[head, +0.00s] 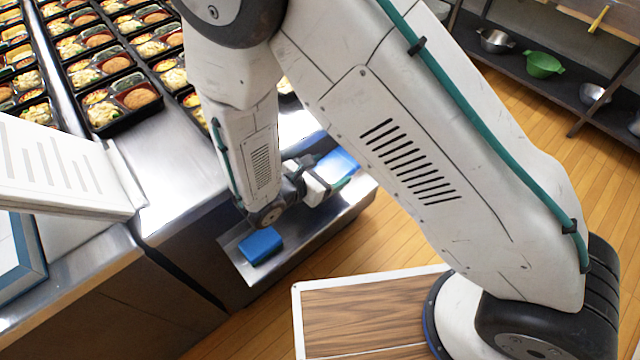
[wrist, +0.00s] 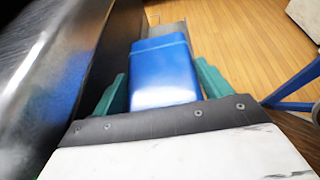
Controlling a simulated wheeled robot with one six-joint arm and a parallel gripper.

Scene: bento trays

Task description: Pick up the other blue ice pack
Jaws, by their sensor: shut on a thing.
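One blue ice pack (head: 338,161) is at my gripper (head: 329,184), by the right end of the metal ledge. In the wrist view this ice pack (wrist: 165,65) fills the space between the two teal fingers of my gripper (wrist: 162,86), which is shut on it. In the head view my wrist hides part of the pack and the fingers. I cannot tell whether the pack touches the ledge. A second blue ice pack (head: 260,246) lies flat on the ledge, left of and nearer than my gripper.
The low metal ledge (head: 290,256) runs along the front of the steel counter (head: 181,200). Several filled bento trays (head: 112,101) stand in rows on the counter. A dark shelf at right holds a green colander (head: 543,64) and metal bowls. Wooden floor lies beyond the ledge.

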